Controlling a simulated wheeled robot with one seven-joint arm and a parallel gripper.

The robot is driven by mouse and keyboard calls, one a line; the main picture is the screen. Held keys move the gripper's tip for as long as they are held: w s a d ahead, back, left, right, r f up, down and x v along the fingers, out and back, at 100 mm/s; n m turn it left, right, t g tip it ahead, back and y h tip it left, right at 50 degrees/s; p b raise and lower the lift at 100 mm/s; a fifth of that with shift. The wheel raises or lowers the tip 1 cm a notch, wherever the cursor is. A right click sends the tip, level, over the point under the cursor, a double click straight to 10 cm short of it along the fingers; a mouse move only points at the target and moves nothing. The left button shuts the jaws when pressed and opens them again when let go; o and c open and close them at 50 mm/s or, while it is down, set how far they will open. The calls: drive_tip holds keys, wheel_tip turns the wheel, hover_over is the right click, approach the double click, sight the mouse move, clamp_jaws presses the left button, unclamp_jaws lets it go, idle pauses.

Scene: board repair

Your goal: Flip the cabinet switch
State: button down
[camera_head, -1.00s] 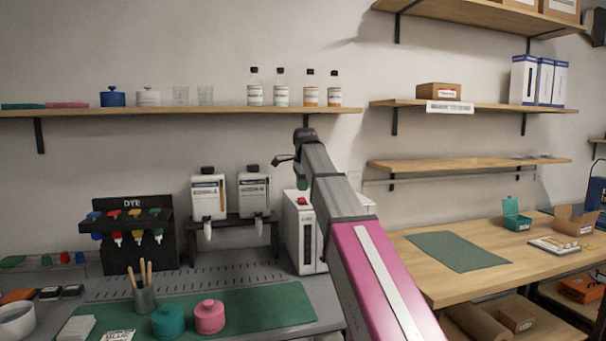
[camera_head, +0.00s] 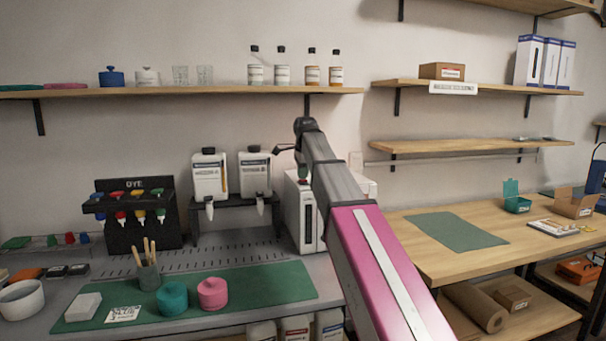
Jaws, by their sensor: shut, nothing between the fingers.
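A white cabinet (camera_head: 303,233) stands upright at the right end of the grey bench, partly hidden behind my arm. In the earlier view a red switch shows on its top; now my gripper and arm cover most of that spot, and the switch's position cannot be told. My gripper (camera_head: 301,180) is small and mostly hidden by my arm. It is shut and empty, pointing down just above the cabinet top. Whether it touches the switch cannot be told.
Two white bottles (camera_head: 210,178) on a black stand are left of the cabinet. A black dye rack (camera_head: 138,232) stands farther left. A green mat (camera_head: 254,283) with jars lies in front. A wooden shelf (camera_head: 180,90) runs above. A wooden table (camera_head: 420,258) is to the right.

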drive_tip(key=shift+s+f, duration=0.2)
drive_tip(key=shift+f, duration=0.2)
drive_tip(key=shift+s+d+f, duration=0.15)
drive_tip(key=shift+s+d, duration=0.1)
drive_tip(key=shift+s, duration=0.7)
drive_tip(key=shift+d+r, duration=0.1)
drive_tip(key=shift+r, duration=0.3)
drive_tip(key=w+v, duration=0.1)
drive_tip(key=v, duration=1.3)
drive_tip(key=shift+w, duration=0.2)
drive_tip(key=shift+r, duration=0.1)
